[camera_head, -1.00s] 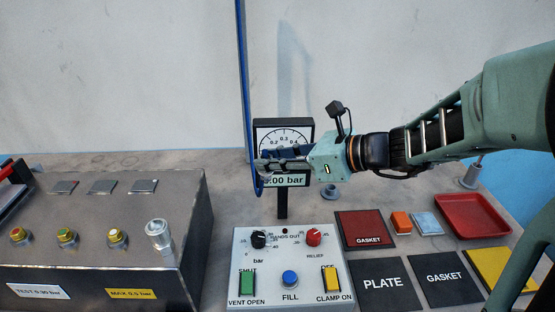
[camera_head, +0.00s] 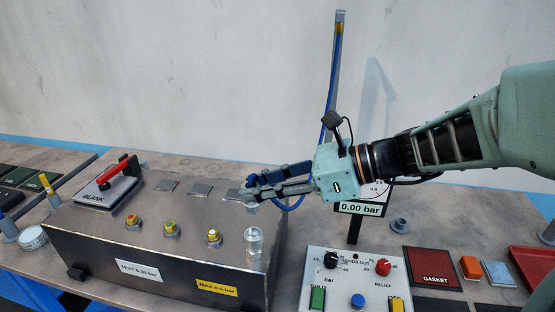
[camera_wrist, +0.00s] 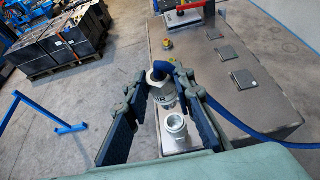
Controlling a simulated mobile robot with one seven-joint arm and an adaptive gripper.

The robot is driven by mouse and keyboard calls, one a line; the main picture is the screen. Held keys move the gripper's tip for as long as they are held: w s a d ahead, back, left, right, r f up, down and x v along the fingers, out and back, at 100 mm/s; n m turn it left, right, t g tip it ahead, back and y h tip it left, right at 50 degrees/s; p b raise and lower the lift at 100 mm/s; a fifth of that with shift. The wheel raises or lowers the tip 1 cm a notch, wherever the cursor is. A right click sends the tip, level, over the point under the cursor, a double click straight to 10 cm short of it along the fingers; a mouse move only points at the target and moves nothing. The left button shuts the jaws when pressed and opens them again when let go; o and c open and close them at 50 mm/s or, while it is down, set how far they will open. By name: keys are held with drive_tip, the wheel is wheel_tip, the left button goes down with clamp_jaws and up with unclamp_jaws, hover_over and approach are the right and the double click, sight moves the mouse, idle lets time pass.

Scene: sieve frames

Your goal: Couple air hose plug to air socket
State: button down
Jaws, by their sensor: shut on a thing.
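My gripper (camera_head: 250,192) reaches in from the right and is shut on the air hose plug (camera_wrist: 162,93). In the head view, the fingers cover much of the plug. The air socket (camera_head: 254,245) is an upright, pale metallic fitting at the right end of the steel box's top. It also shows in the wrist view (camera_wrist: 176,128), just below the plug in the picture. In both views the plug and socket are apart, with the plug higher.
The steel box (camera_head: 190,238) carries yellow-capped fittings (camera_head: 171,228), flat plates (camera_head: 201,189) and a red-handled clamp (camera_head: 118,178). The blue hose (camera_head: 330,85) rises to a post behind the gripper. The gauge (camera_head: 361,208) and control panel (camera_head: 352,275) stand at right.

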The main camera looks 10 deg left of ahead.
drive_tip(key=shift+s+a+r, duration=0.1)
drive_tip(key=shift+p, duration=0.3)
drive_tip(key=shift+f+b, duration=1.6)
drive_tip(key=shift+f, duration=0.95)
drive_tip(key=shift+f, duration=0.1)
drive_tip(key=shift+f+b, duration=0.8)
drive_tip(key=shift+f, duration=0.6)
drive_tip(key=c, duration=1.6)
unclamp_jaws()
drive_tip(key=shift+f, duration=0.1)
